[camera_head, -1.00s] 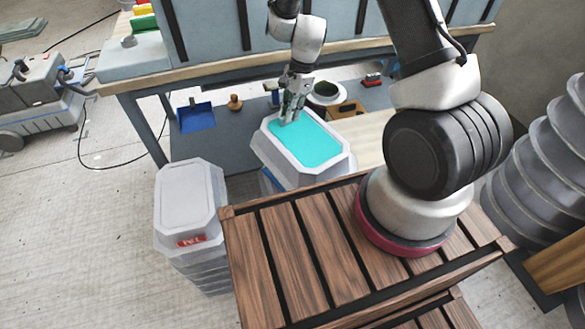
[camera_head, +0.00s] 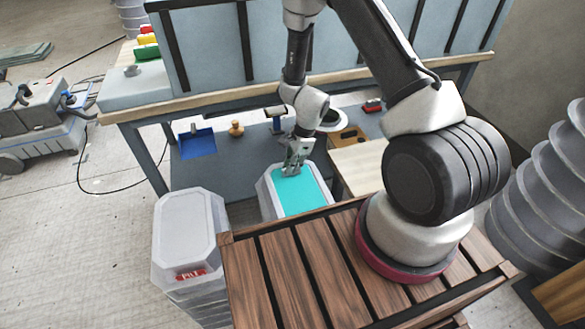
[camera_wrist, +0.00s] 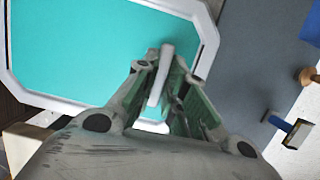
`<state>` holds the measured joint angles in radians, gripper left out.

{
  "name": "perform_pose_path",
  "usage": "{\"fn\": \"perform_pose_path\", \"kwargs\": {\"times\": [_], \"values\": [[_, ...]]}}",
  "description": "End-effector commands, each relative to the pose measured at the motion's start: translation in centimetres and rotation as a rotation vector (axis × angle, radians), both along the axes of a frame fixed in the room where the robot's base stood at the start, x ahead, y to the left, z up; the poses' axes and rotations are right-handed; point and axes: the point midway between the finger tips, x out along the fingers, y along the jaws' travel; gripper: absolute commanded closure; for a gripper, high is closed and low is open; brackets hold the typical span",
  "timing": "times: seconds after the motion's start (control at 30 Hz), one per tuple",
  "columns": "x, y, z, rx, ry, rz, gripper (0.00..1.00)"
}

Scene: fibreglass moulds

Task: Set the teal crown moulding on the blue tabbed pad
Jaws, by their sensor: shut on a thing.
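In the wrist view the fingers (camera_wrist: 165,85) close around that part, with the teal face (camera_wrist: 80,55) behind. A flat blue piece (camera_head: 197,144) lies on the grey bench shelf to the left.
The wooden slatted top (camera_head: 300,265) fills the near middle. A stack of grey moulds (camera_head: 187,225) stands left of the moulding. The workbench (camera_head: 240,100) is behind, with small tools on its lower shelf. Grey ribbed moulds (camera_head: 555,185) stand at right.

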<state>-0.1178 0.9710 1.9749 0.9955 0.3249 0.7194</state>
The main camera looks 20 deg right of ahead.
Motion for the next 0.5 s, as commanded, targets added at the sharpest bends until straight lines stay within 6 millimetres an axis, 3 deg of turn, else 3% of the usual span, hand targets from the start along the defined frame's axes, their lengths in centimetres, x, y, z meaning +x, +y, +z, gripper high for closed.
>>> {"fn": "perform_pose_path", "kwargs": {"times": [0.37,0.4,0.5], "values": [[0.0,0.02,-0.85,0.0,0.0,0.001,1.0],[-0.01,0.0,-0.87,0.0,-0.001,0.002,0.82],[-0.01,0.0,-0.86,0.0,-0.001,0.002,0.66]]}}
